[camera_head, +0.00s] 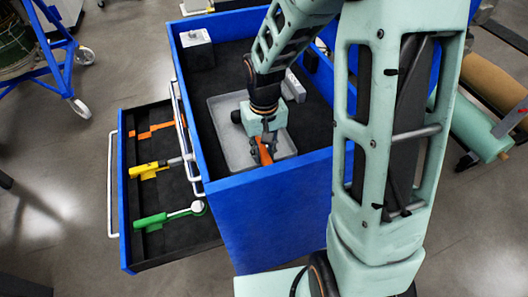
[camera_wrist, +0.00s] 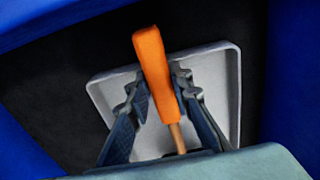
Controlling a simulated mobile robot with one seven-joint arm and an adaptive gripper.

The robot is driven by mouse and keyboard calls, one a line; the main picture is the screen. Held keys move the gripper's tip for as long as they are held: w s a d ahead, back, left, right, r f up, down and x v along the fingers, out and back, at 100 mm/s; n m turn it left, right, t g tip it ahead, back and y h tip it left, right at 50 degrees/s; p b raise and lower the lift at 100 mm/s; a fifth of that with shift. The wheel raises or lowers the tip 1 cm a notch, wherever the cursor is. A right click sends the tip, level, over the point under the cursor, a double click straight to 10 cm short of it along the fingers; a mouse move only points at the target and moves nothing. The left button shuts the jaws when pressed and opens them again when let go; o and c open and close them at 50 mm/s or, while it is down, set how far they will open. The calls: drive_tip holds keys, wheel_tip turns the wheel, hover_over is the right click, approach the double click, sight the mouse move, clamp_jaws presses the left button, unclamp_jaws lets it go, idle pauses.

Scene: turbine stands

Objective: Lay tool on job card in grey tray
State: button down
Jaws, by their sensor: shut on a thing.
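My gripper (camera_head: 262,143) is shut on an orange-handled tool (camera_head: 264,154) over the grey tray (camera_head: 222,128), which lies on the black top of the blue cabinet. In the wrist view, the orange handle (camera_wrist: 153,62) stands between the two fingers of my gripper (camera_wrist: 158,88), with a thin brownish shaft running down toward the wrist. The tray (camera_wrist: 223,62) shows behind the tool there. I cannot tell whether the tool touches the tray floor. I cannot make out a job card; my gripper and arm hide part of the tray.
The blue cabinet (camera_head: 270,205) has a raised rim around its top. Its open drawer (camera_head: 165,240) at the left holds a green tool (camera_head: 168,215), a yellow tool (camera_head: 150,170) and an orange piece (camera_head: 155,130). A white box (camera_head: 196,38) stands in the top's far left corner.

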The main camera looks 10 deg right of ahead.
drive_tip(key=shift+s+f, duration=0.3)
drive_tip(key=shift+f, duration=0.55)
drive_tip(key=shift+s+d+f+b, duration=0.1)
drive_tip(key=shift+f+b, duration=0.35)
drive_tip(key=shift+b, duration=0.05)
drive_tip(key=c, duration=1.7)
unclamp_jaws()
drive_tip(key=shift+w+f, duration=0.1)
drive_tip(key=shift+w, duration=0.15)
drive_tip(key=shift+c, duration=0.2)
drive_tip(key=shift+o, duration=0.4)
drive_tip(key=shift+w, duration=0.1)
drive_tip(key=shift+o, duration=0.8)
drive_tip(key=shift+r, duration=0.2)
drive_tip(key=shift+r, duration=0.15)
